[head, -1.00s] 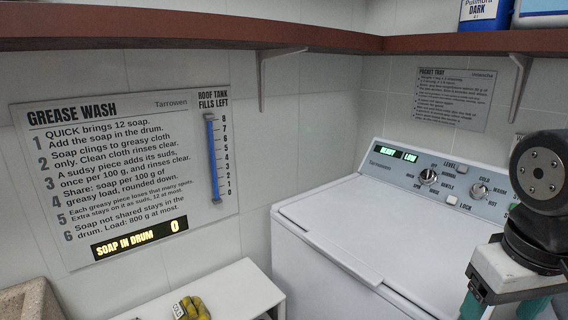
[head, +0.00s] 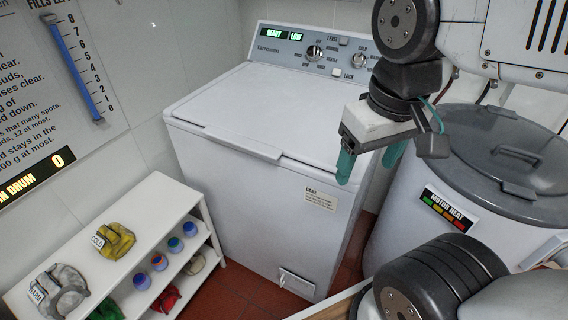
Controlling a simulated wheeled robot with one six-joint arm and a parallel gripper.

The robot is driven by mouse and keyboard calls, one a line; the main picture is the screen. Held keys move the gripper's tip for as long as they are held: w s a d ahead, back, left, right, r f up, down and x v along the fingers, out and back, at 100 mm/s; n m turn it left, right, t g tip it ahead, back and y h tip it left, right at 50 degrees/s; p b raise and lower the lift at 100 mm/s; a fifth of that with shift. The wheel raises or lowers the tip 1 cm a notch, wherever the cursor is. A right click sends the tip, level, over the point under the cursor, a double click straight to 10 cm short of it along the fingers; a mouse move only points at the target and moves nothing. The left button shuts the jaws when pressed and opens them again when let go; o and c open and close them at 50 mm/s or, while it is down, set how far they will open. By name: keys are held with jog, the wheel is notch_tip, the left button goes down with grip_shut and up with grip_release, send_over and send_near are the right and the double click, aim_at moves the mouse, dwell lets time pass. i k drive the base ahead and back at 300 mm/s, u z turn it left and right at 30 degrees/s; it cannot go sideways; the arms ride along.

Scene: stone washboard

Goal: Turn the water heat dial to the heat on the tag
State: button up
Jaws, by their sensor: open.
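The water heat dial (head: 358,60) is the right-hand knob on the washer's sloped back panel, with COLD printed above it. My arm hides part of the panel to its right, and its pointer is too small to read. A yellow cloth bundle (head: 118,240) with a COLD tag (head: 98,242) lies on the white shelf. A grey bundle (head: 66,296) with a WARM tag (head: 38,293) lies to its left. My gripper (head: 370,160) is open and empty, its teal fingers pointing down in front of the washer's right side, apart from the dial.
The white washer (head: 250,120) has its lid shut, and its panel has another dial (head: 314,52) and a display reading HEAVY LOW (head: 281,34). A grey-lidded drum (head: 420,185) stands at right. The white shelf (head: 150,200) holds several small cups below.

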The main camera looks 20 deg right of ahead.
aim_at(359, 60)
jog(key=z, duration=0.05)
jog(key=k, duration=0.45)
jog(key=u, duration=1)
jog(key=i, duration=1)
jog(key=z, duration=1.55)
